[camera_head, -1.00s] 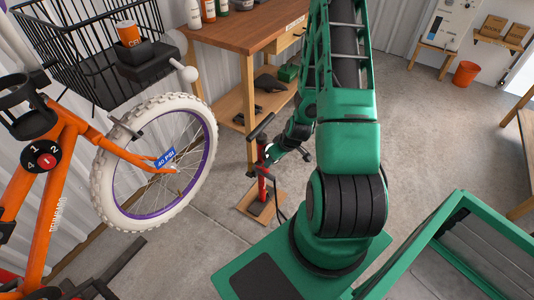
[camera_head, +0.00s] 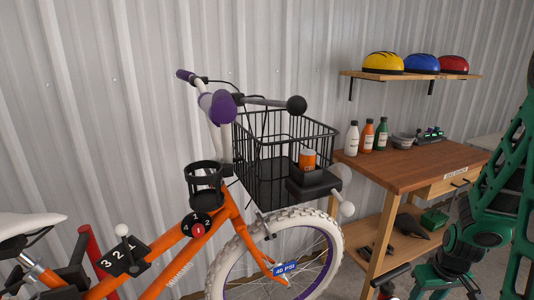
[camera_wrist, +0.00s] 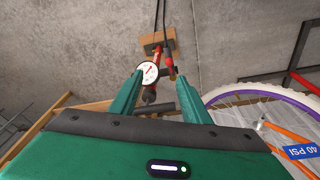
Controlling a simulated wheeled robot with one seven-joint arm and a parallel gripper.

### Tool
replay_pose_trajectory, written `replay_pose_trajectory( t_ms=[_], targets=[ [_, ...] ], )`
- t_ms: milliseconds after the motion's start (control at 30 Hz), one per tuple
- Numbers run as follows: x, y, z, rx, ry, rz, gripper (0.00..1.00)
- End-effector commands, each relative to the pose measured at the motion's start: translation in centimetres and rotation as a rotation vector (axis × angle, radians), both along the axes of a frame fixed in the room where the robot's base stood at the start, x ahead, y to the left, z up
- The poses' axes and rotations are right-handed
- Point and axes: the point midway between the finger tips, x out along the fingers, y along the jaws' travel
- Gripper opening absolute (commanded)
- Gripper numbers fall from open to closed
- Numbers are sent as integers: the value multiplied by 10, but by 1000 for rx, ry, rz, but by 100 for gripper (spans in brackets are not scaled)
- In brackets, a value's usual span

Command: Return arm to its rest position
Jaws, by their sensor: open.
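My arm (camera_head: 495,215) is green and stands at the right edge of the head view, partly cut off by the frame. In the wrist view my gripper (camera_wrist: 160,77) is open, its two green fingers apart with nothing held between them. A red floor pump (camera_wrist: 168,62) with a round white gauge (camera_wrist: 149,71) shows beyond the fingertips, standing on a wooden base (camera_wrist: 157,42). I cannot tell the exact gap between fingers and pump.
An orange bicycle (camera_head: 165,265) with a white front tire (camera_head: 328,228) and a black wire basket (camera_head: 262,165) stands at left and centre. A wooden workbench (camera_head: 400,172) with bottles is beside my arm. A shelf (camera_head: 408,74) holds helmets. The wheel also shows in the wrist view (camera_wrist: 262,92).

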Motion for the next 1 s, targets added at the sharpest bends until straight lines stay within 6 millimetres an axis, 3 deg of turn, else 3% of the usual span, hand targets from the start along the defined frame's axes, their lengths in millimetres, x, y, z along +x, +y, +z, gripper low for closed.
replay_pose_trajectory(
  t_ms=[33,200,600,800,1000],
  targets=[
    [-4,0,17,-9,5,-18,43],
    [-29,5,63,-14,46,-101,43],
    [-108,32,157,25,117,-332,43],
    [-150,49,188,69,147,-438,43],
    [-173,59,202,100,168,-494,43]
  ],
)
